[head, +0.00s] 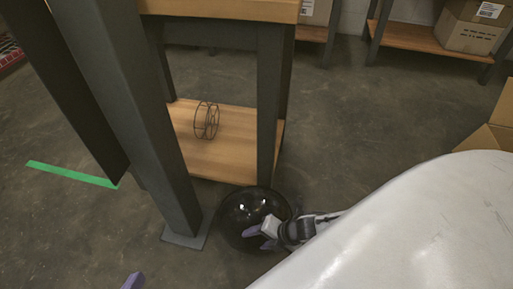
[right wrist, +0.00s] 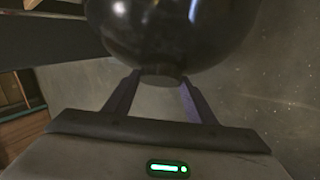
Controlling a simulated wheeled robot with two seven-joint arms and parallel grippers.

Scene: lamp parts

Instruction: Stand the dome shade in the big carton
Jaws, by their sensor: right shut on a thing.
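The dome shade (head: 240,212) is a glossy black round body near the floor, beside the foot of the grey table leg in the head view. My right gripper (head: 262,232) is shut on it from the right. In the right wrist view the shade (right wrist: 165,30) fills the top, and its short neck sits between the two fingers of the gripper (right wrist: 160,80). An open brown carton (head: 490,135) shows partly at the right edge of the head view; its inside is mostly hidden. Only a purple fingertip of my left gripper (head: 132,281) shows at the bottom edge.
A grey-legged wooden table (head: 215,8) stands close by, with a wire frame (head: 206,120) on its lower shelf (head: 190,150). Closed cartons (head: 466,37) sit on shelving at the back right. A green floor strip (head: 72,174) lies left. The floor between table and open carton is clear.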

